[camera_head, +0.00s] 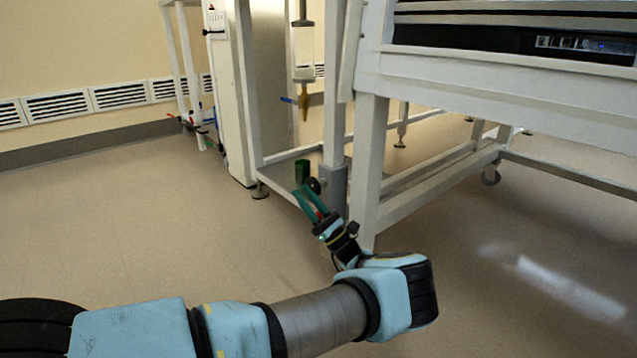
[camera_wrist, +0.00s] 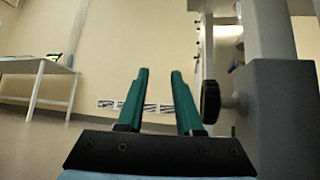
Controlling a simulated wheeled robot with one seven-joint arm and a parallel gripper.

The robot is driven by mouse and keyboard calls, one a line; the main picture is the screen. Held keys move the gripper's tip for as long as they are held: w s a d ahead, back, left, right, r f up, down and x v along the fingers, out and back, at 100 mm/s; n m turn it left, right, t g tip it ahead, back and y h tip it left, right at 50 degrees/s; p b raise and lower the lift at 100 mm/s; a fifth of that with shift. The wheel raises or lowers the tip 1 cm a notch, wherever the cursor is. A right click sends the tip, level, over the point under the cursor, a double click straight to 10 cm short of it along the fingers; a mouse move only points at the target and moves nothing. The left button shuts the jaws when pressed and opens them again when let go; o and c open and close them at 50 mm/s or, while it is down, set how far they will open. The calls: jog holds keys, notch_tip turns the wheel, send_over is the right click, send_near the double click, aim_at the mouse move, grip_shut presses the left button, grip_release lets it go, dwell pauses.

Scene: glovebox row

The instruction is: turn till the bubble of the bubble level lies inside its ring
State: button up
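My gripper (camera_head: 306,190) has two green fingers and reaches toward the lower part of a white frame leg. In the wrist view my gripper (camera_wrist: 160,72) is open, with nothing between its fingers. A round black knob (camera_wrist: 210,101) sticks out from a grey block (camera_wrist: 275,110) on the leg, just right of the fingers and apart from them in that picture. The knob (camera_head: 314,186) also shows in the head view, partly behind the fingers, on the grey sleeve (camera_head: 333,188). I cannot make out the bubble level, its bubble or its ring in either view.
A dark green cup-like thing (camera_head: 302,171) stands close behind the fingers. A large white bench frame (camera_head: 372,165) fills the right, with low rails and casters. A white cabinet (camera_head: 230,100) stands behind. The floor (camera_head: 130,230) at left is clear.

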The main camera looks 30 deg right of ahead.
jog(key=w+a+r+n+g+y+p, duration=0.1)
jog(key=w+a+r+n+g+p, duration=0.1)
jog(key=w+a+g+p, duration=0.35)
jog(key=w+a+r+n+g+p, duration=0.25)
jog(key=a+g, duration=0.45)
jog(key=a, duration=0.4)
jog(key=m+g+h+p, duration=0.3)
jog(key=m+h+p, duration=0.5)
jog(key=h+p, duration=0.3)
send_near(308, 183)
jog(key=shift+t, duration=0.25)
jog(key=b+x, duration=0.1)
jog(key=x, duration=0.2)
jog(key=b+x, duration=0.1)
jog(key=x, duration=0.2)
jog(key=d+b+x, duration=0.1)
jog(key=x, duration=0.3)
jog(key=shift+f, duration=0.1)
jog(key=shift+w+a+f+b, duration=0.15)
jog(key=shift+w+f+b, duration=0.2)
jog(key=shift+w, duration=0.1)
jog(key=shift+c, duration=0.2)
grip_shut()
